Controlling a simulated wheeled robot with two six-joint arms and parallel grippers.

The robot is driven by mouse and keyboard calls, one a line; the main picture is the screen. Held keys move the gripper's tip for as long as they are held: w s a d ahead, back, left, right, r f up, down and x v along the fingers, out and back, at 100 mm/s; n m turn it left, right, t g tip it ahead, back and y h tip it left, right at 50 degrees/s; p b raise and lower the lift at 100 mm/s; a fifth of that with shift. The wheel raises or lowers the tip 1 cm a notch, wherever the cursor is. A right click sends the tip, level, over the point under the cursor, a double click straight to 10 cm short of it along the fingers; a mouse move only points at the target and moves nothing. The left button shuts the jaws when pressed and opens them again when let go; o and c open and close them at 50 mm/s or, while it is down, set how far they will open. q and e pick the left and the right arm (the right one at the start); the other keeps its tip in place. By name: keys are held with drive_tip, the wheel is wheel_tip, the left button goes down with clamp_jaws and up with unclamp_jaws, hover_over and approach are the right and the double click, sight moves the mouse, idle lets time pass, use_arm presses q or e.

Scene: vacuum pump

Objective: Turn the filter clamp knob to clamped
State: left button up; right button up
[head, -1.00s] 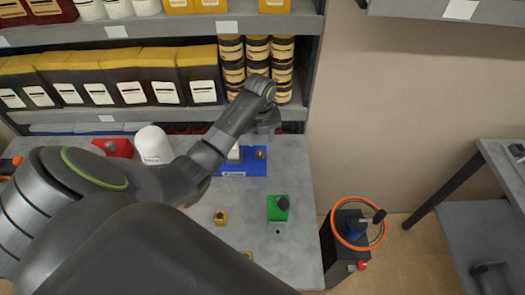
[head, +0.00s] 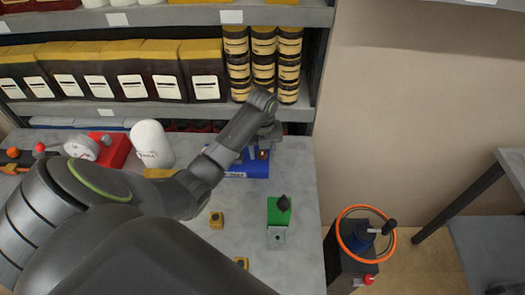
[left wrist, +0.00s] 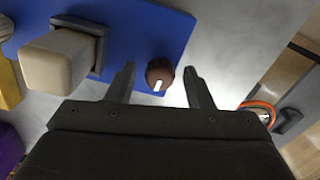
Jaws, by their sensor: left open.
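The filter clamp knob is a small brown-red round knob (left wrist: 160,73) with a white pointer mark, on a blue panel (left wrist: 145,35). In the left wrist view the mark points toward the bottom of the picture. My left gripper (left wrist: 159,82) is open, with one fingertip on each side of the knob; I cannot tell whether they touch it. A cream block (left wrist: 55,58) in a grey frame stands on the same panel. In the head view the knob (head: 264,154) and blue panel (head: 240,173) show partly behind my left gripper (head: 266,148). My right gripper is not in view.
A green block with a dark knob (head: 280,212) and a small yellow block (head: 216,219) sit on the grey table. A white cylinder (head: 151,143) stands left. A dark pedestal with an orange-rimmed wheel (head: 341,232) stands right of the table. Shelves (head: 160,110) close the back.

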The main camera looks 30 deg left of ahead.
use_arm(q)
drive_tip(key=c, duration=1)
drive_tip(key=shift+r+n+p, duration=0.2)
drive_tip(key=shift+n+p, duration=0.5)
drive_tip(key=shift+p, duration=0.25)
drive_tip(key=n+p, duration=0.7)
drive_tip(key=shift+n+p, duration=0.3)
drive_tip(key=shift+f+n+p, duration=0.1)
drive_tip(key=shift+n+p, duration=0.25)
drive_tip(key=shift+n, duration=1.45)
drive_tip(key=n, duration=0.5)
drive_tip(key=shift+f, duration=0.1)
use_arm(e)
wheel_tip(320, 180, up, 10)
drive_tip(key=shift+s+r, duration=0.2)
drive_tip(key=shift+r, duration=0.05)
use_arm(q)
drive_tip(key=shift+n, duration=0.3)
